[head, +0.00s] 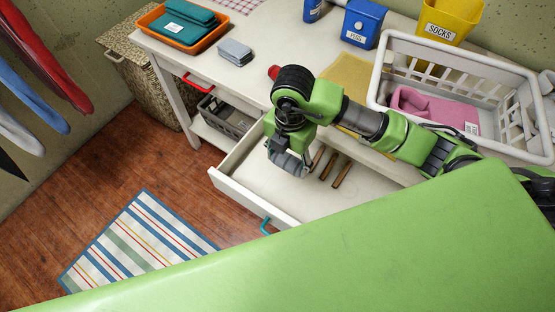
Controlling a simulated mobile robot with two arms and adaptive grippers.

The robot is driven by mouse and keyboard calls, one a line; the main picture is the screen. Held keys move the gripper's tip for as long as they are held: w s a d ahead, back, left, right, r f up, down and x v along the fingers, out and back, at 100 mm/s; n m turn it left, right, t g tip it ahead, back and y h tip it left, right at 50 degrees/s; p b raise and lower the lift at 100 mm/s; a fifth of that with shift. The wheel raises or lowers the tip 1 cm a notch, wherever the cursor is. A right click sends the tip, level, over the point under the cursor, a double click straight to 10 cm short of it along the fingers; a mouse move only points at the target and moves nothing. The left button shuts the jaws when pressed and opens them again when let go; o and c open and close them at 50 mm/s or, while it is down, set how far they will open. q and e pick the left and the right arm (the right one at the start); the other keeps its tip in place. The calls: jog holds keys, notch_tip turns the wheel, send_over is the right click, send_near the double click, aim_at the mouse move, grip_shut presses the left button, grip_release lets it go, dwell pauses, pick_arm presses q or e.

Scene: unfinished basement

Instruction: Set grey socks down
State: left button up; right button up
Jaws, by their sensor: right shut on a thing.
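My right gripper (289,158) reaches in from the right and points down over the open white drawer (237,162). It is shut on a small grey bundle, seemingly the grey socks (284,161), largely covered by the fingers and wrist. I cannot tell whether the bundle touches the drawer floor. My left gripper is out of view.
Wooden-handled tools (327,166) lie in the drawer. On the table (265,47) are an orange tray (180,47), a folded blue-grey cloth (235,51), a blue bin (363,25), a yellow SOCKS bin (449,20) and a white basket (455,60) holding pink cloth (430,105).

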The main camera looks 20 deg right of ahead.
send_over(276, 172)
notch_tip(276, 172, down, 5)
jog(key=shift+s+d+f, duration=0.1)
jog(key=shift+f, duration=0.05)
jog(key=shift+f+p, duration=0.45)
jog(key=shift+f, duration=1.3)
jog(key=shift+w, duration=0.2)
jog(key=shift+f, duration=0.2)
jog(key=o, duration=1.1)
notch_tip(276, 172, up, 12)
jog(key=b, duration=0.1)
jog(key=shift+r, duration=0.2)
jog(key=shift+s, duration=0.1)
